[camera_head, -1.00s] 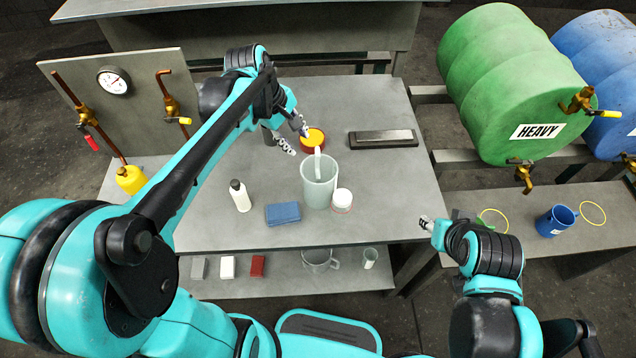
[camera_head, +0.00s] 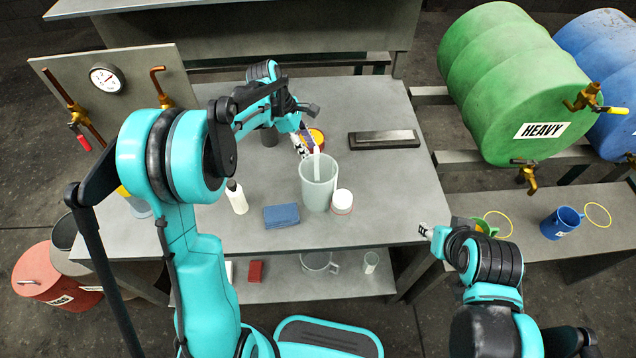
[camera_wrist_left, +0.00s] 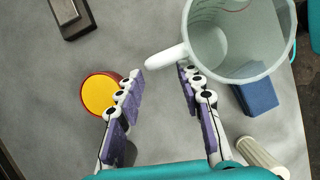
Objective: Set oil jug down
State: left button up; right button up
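A translucent jug (camera_head: 318,190) with a white handle stands upright on the grey workbench (camera_head: 385,215). I take it as the oil jug; no label shows. In the left wrist view the jug (camera_wrist_left: 235,45) fills the upper right, its handle pointing at the fingers. My left gripper (camera_head: 307,142) is at the handle; in its wrist view the gripper (camera_wrist_left: 162,72) is open, with the handle's end between or just past the fingertips. I cannot tell whether they touch. My right gripper (camera_head: 426,231) is off the bench's right front edge; its fingers are too small to read.
Near the jug are a white-lidded jar (camera_head: 342,202), a blue block (camera_head: 282,216), a white bottle (camera_head: 236,197) and an amber-topped round container (camera_head: 317,136). A dark flat block (camera_head: 384,139) lies behind.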

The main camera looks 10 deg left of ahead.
aim_at(318, 177)
pick_arm(q)
jog(key=x, duration=0.1)
jog(key=b+x, duration=0.1)
jog(key=x, duration=0.1)
jog(key=b+x, duration=0.1)
jog(key=x, duration=0.1)
jog(key=shift+w+d, duration=0.15)
jog(key=shift+w, duration=0.2)
jog(key=shift+r, duration=0.1)
grip_shut()
jog(key=shift+r, duration=0.1)
